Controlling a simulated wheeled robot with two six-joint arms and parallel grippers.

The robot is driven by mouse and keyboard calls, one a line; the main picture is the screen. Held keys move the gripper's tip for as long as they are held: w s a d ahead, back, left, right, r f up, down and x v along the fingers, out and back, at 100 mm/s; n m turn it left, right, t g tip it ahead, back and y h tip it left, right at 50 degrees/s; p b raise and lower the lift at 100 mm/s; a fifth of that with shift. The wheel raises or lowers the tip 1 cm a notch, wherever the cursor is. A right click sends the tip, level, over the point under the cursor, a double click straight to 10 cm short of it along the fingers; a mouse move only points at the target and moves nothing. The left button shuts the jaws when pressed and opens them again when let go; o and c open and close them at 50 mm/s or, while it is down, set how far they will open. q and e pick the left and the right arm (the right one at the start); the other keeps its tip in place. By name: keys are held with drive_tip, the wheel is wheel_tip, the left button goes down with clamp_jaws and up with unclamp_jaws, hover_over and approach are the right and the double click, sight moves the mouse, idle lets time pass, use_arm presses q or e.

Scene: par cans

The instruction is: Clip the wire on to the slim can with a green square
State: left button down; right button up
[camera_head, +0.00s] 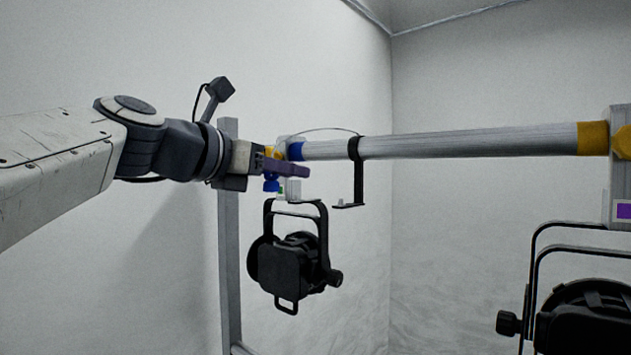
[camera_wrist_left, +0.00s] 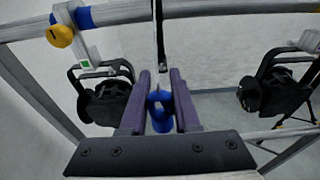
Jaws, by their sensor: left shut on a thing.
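The black can (camera_head: 287,262) hangs by its yoke below the left end of the pipe. A small green square marks its mount; the same can shows at left in the left wrist view (camera_wrist_left: 104,103), with the green square (camera_wrist_left: 86,65) above it. My left gripper (camera_head: 300,169) is shut on the wire's blue clip (camera_wrist_left: 160,112), which sits between its purple fingers. In the head view the gripper is just above the can's yoke, by the mount, which it partly covers. A thin wire (camera_head: 325,129) arcs above the pipe. My right gripper is out of view.
The grey pipe (camera_head: 470,144) runs to the right, with a yellow band at its right end. A black bracket (camera_head: 358,175) hangs from it right of my gripper. Another black can (camera_head: 585,318) hangs at lower right, below a purple square (camera_head: 624,211).

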use_arm(q)
drive_tip(key=shift+s+a, duration=0.1)
drive_tip(key=shift+s, duration=0.1)
drive_tip(key=shift+f, duration=0.35)
drive_tip(key=shift+w, duration=0.15)
idle(0.5)
drive_tip(key=shift+w+d+p, duration=0.2)
drive_tip(key=shift+w+p, duration=2.4)
drive_tip(key=shift+w, duration=2.7)
drive_tip(key=shift+w+d+p, duration=0.15)
drive_tip(key=shift+w+p, duration=2.45)
drive_tip(key=shift+w, duration=2.65)
drive_tip(key=shift+f, duration=0.1)
drive_tip(key=shift+w+f, duration=0.1)
drive_tip(key=shift+f, duration=0.3)
drive_tip(key=shift+f+b, duration=0.45)
drive_tip(key=shift+b, duration=0.05)
